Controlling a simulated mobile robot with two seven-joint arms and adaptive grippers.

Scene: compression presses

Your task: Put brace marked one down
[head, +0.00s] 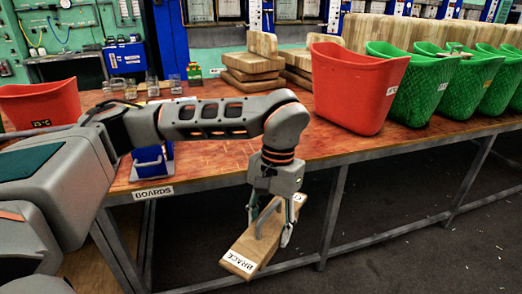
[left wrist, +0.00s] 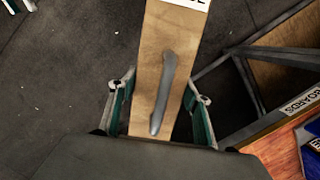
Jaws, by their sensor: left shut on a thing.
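The brace (head: 245,250) is a long wooden block with a grey bar handle on top and a white "BRACE" label at its near end. Another white label at its far end is too small to read. My left gripper (head: 270,228) points down and is shut on the brace, with one finger on each side. The brace hangs tilted in the air in front of the table edge, above the dark floor. In the left wrist view the brace (left wrist: 165,55) runs between the two fingers (left wrist: 160,100).
The red-brown table (head: 215,160) has a "BOARDS" label on its front edge. Stacked wooden boards (head: 253,68), a red bin (head: 352,88) and several green bins (head: 425,90) line the table. Another red bin (head: 40,103) is at left.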

